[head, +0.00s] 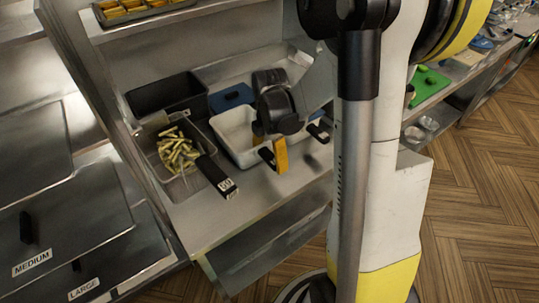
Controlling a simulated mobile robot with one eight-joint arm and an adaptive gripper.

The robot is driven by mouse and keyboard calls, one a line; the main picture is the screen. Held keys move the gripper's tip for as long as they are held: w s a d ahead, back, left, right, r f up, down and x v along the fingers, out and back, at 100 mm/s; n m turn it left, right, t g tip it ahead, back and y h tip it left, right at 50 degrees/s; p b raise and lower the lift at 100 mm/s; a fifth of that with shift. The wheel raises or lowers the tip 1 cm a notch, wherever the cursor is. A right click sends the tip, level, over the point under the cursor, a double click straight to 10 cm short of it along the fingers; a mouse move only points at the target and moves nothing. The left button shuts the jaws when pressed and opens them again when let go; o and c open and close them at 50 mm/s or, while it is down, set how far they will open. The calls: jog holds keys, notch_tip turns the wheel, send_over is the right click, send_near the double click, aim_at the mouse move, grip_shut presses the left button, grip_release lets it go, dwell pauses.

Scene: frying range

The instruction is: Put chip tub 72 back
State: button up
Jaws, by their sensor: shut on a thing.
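My gripper (273,148), with yellow fingers, reaches down at the white tub (225,130) in the middle of the station. It appears shut on this tub's black handle (266,157); the fingers hide part of the grip. The handle's label is too small to read, so I cannot confirm that this is tub 72. The white tub looks empty where its inside shows, and sits at the counter's recess. I cannot tell whether it is raised or resting.
A tub of chips (180,160) with a labelled black handle (217,176) stands close on the left. Another black handle (318,133) is close on the right. A blue item (231,97) lies behind. The steel front ledge (270,205) is bare.

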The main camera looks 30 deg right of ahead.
jog(key=shift+f+b, duration=0.35)
jog(key=shift+b, duration=0.05)
dwell(0.4)
jog(key=o, duration=1.2)
jog(key=shift+c, duration=0.2)
notch_tip(320, 180, up, 12)
jog(key=shift+s, duration=0.1)
